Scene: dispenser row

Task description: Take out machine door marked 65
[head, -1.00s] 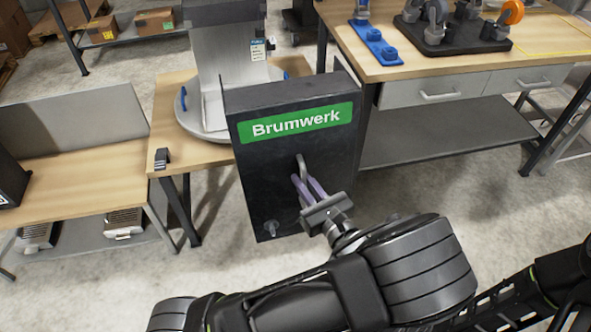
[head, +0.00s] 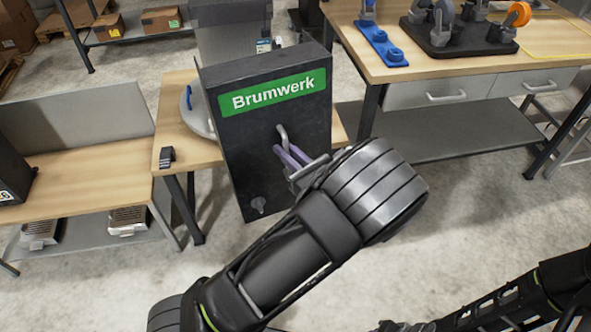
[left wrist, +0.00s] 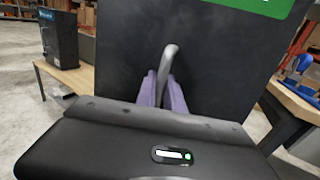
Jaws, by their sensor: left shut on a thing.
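A black machine door (head: 262,150) with a green "Brumwerk" label hangs in front of the middle table in the head view, slightly tilted. No number 65 can be read on it. It also fills the middle of the left wrist view (left wrist: 215,60). My left gripper (head: 283,154) is shut on the door's grey bar handle (head: 284,134). In the left wrist view its two purple fingers (left wrist: 162,95) sit on either side of the handle. The machine (head: 228,42) behind is partly hidden by the door. My right gripper is not seen.
A round grey plate (head: 188,112) shows on the middle table beside the door. A workbench (head: 375,72) with a blue block and a dark caster fixture stands at right. A low table (head: 80,165) stands at left. Grey floor lies open in front.

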